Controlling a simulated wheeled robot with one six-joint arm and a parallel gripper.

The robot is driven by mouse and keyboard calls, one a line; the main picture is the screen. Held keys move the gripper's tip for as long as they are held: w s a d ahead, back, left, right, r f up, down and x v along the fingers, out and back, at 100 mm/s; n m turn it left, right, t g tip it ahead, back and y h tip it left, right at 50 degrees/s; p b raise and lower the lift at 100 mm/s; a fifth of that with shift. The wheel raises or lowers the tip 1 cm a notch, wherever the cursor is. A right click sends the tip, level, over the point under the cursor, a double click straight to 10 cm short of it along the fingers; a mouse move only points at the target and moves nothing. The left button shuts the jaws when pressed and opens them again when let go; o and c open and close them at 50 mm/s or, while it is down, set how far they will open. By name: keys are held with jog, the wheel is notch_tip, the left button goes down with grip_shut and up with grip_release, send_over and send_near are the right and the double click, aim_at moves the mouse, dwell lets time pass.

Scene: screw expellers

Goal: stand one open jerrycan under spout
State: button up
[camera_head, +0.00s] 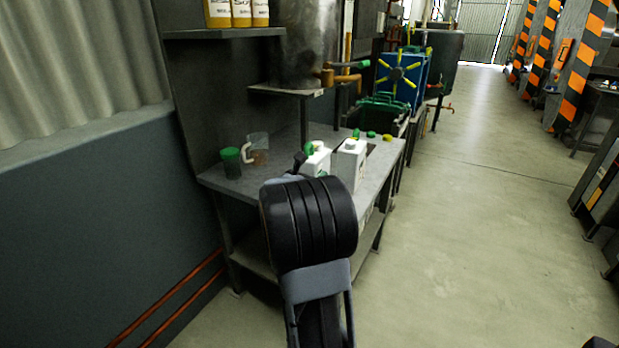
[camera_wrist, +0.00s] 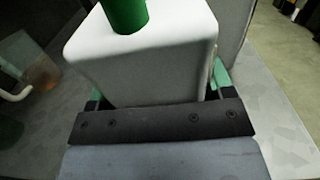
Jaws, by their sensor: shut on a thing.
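A white jerrycan (camera_head: 317,162) with a green cap on top stands at the front of the grey bench. It fills the wrist view (camera_wrist: 145,60), where its green cap (camera_wrist: 125,14) shows. My gripper (camera_wrist: 157,90) is shut on this can, with a green-edged finger on each side. In the head view my arm hides most of the gripper and the can's lower part. A second white jerrycan (camera_head: 351,160) stands close on the right; its mouth is too small to judge. Brass taps (camera_head: 329,77), with a green handle, project from the metal tank (camera_head: 305,45) above the bench.
A small shelf (camera_head: 285,90) holds the tank. Open floor (camera_head: 480,230) lies to the right.

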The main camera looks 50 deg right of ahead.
jog(key=shift+b, duration=0.35)
jog(key=o, duration=1.4)
